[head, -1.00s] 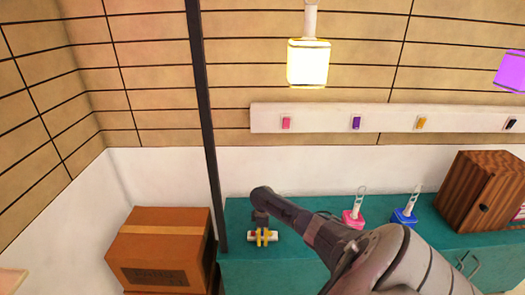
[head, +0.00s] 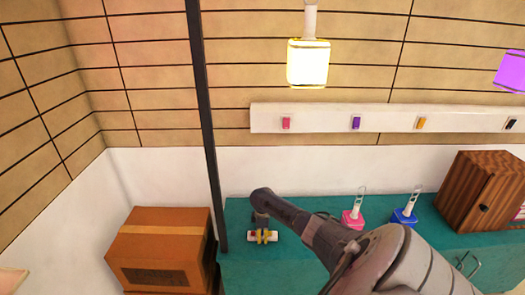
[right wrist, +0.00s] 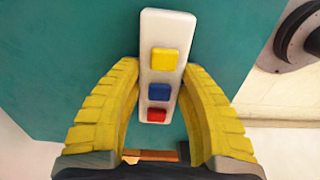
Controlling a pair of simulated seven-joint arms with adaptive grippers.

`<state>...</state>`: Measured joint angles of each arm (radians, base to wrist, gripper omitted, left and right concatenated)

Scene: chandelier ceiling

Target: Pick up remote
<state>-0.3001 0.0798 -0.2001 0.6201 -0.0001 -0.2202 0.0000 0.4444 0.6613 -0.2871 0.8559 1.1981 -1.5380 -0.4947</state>
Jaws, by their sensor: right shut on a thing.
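The remote (right wrist: 168,32) is a slim white bar with a yellow, a blue and a red button in a row. In the head view the remote (head: 252,238) is small, at the left end of the teal cabinet top. My right gripper (head: 263,237) comes down over it from above. In the right wrist view its yellow ridged fingers (right wrist: 163,72) are shut on the remote's two long sides, around its middle. Whether the remote touches the cabinet top is hard to tell.
The teal cabinet (head: 235,268) stands against the wall. Pink (head: 353,218) and blue (head: 404,216) items with white handles and a wooden box (head: 480,192) stand to the right. A dark post (head: 203,120) and a cardboard box (head: 158,250) are on the left.

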